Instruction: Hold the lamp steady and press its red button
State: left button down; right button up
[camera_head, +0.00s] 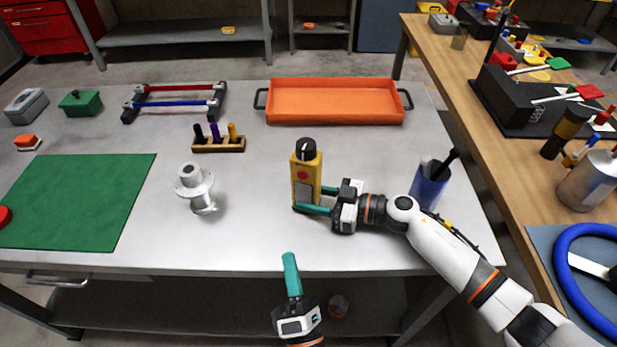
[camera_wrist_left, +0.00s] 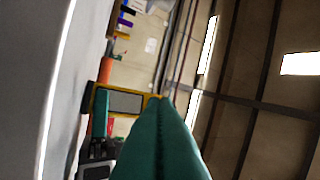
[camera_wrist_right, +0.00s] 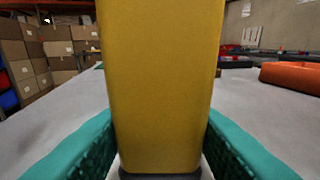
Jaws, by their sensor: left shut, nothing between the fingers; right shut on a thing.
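The lamp (camera_head: 306,172) is a yellow upright block with a black knob on top, a red button (camera_head: 302,175) on its front and a grey panel below. It stands on the grey table. My right gripper (camera_head: 314,201) is shut on the lamp's lower part, from the right. In the right wrist view the yellow body (camera_wrist_right: 161,80) fills the space between the teal fingers. My left gripper (camera_head: 289,258) is shut and empty, in front of the table's near edge, below the lamp in the picture. The left wrist view shows its closed fingers (camera_wrist_left: 165,105) and the lamp's yellow frame (camera_wrist_left: 97,98) beyond.
A wooden holder (camera_head: 219,146) with several pegs and an orange tray (camera_head: 335,102) are behind. A blue cup (camera_head: 428,186) stands right, near my right arm. A green mat (camera_head: 84,200) lies left. The table's front middle is clear.

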pick_arm(q)
jog(key=w+a+r+m+t+y, duration=0.1)
jog(key=w+r+m+y, duration=0.1)
jog(key=w+r, duration=0.3)
pick_arm(e)
jog(key=shift+w, duration=0.1)
pick_arm(q)
send_near(295, 168)
jog(key=shift+a+x, duration=0.2)
jog(key=shift+x, duration=2.15)
jog(key=shift+r, duration=0.1)
jog(key=shift+w+d, duration=0.1)
jog(key=shift+w, duration=0.2)
jog(key=shift+w+t, duration=0.1)
jog(key=shift+t, duration=0.2)
dwell(0.4)
jog(key=shift+s, duration=0.5)
jog(key=shift+s, duration=0.1)
